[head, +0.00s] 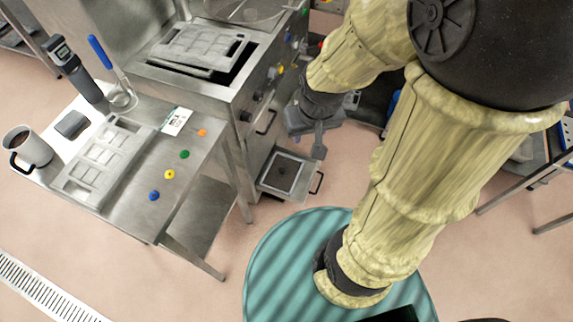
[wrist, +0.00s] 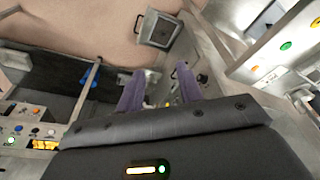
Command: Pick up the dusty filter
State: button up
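What looks like the dusty filter (head: 284,171) is a grey square panel with a dark patch in its middle. It lies in a pulled-out drawer (head: 270,188) low on the steel machine. In the wrist view the filter (wrist: 160,30) shows at the top, beyond my fingers. My gripper (head: 306,143) is in front of the machine, above and slightly right of the filter, apart from it. In the wrist view my gripper (wrist: 160,84) has its two purple-grey fingers spread with nothing between them.
The steel machine (head: 252,85) has knobs and a handle above the drawer. A steel table (head: 150,225) at the left carries a mould plate (head: 107,160), a mug (head: 30,148), a ladle (head: 112,70) and coloured buttons. Floor (head: 225,260) is clear before the drawer.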

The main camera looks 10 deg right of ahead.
jog(key=shift+w+d, duration=0.1)
jog(key=shift+w, duration=0.2)
jog(key=shift+s, duration=0.1)
